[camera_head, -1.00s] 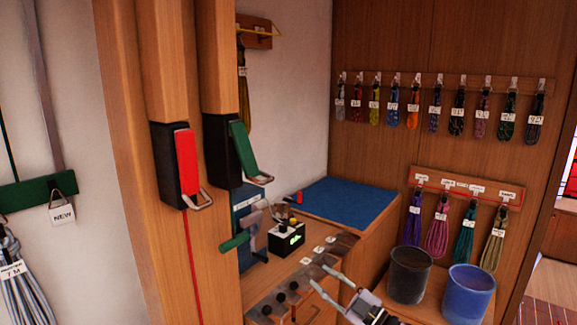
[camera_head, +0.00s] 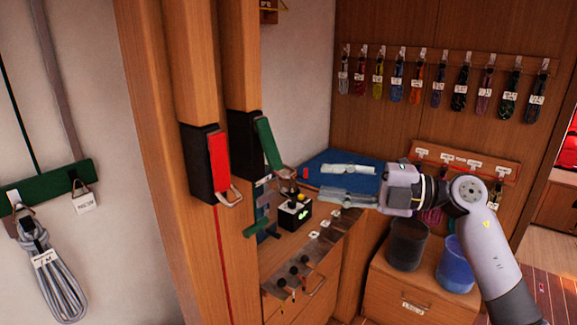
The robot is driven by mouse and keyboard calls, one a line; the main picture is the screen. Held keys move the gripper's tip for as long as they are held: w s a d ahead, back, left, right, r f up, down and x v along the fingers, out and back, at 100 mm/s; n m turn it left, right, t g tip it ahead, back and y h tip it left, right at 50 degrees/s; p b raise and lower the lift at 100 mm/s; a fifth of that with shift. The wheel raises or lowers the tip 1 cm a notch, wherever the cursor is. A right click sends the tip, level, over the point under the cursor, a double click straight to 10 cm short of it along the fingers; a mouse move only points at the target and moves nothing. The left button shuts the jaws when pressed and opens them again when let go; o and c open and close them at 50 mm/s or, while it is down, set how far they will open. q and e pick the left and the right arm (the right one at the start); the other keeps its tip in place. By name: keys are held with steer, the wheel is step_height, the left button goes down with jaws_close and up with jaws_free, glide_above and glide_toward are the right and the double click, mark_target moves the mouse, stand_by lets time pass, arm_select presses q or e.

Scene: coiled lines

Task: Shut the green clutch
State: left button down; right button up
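The green clutch is a black body (camera_head: 242,142) on the right wooden post, with a green lever (camera_head: 269,145). The lever's lower end stands out from the body, tilted to the right, with a metal loop at its bottom. My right gripper (camera_head: 322,181) is to the right of the clutch and a little lower in the picture. Its two fingers point left, spread apart, with nothing between them. It appears clear of the lever. My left gripper is not in view.
A red clutch (camera_head: 219,162) on the left post has its lever close against its body. Below are a small black box (camera_head: 296,214) and a green-handled grey tool (camera_head: 257,228). Two buckets (camera_head: 407,245) stand at right. Coiled lines hang from a back rail (camera_head: 450,62).

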mark_target(292, 177)
steer(key=p+x, duration=0.2)
steer(key=x, duration=0.5)
steer(key=shift+w+a+r+p, duration=0.1)
steer(key=shift+a+p, duration=0.3)
steer(key=shift+w+a, duration=0.1)
steer(key=shift+a, duration=0.5)
steer(key=shift+c, duration=0.4)
jaws_close()
steer(key=shift+f, duration=0.3)
